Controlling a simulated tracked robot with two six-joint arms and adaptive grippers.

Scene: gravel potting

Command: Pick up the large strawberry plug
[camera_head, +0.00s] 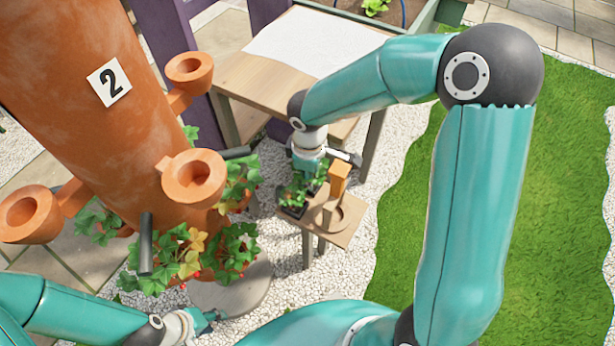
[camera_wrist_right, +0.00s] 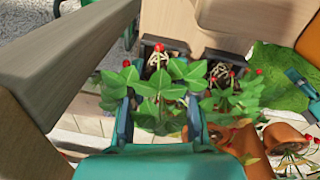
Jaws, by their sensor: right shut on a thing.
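The large strawberry plug (camera_wrist_right: 160,85), with broad green leaves, a dark pot and red berries, is between the two teal fingers of my right gripper (camera_wrist_right: 160,125) in the right wrist view. The fingers are shut on it. In the head view my right gripper (camera_head: 308,170) reaches down over the small wooden stand (camera_head: 340,232), and its wrist partly hides the plug (camera_head: 318,178). A second plug (camera_head: 293,198) stands beside it, and also shows in the wrist view (camera_wrist_right: 228,92). My left gripper (camera_head: 200,320) is low at the left, away from the plugs; its opening is unclear.
A terracotta tower (camera_head: 95,125) marked 2, with cup-shaped pockets (camera_head: 193,178) and strawberry plants, stands to the left. A wooden table (camera_head: 250,75) is behind. Grass (camera_head: 560,200) lies to the right.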

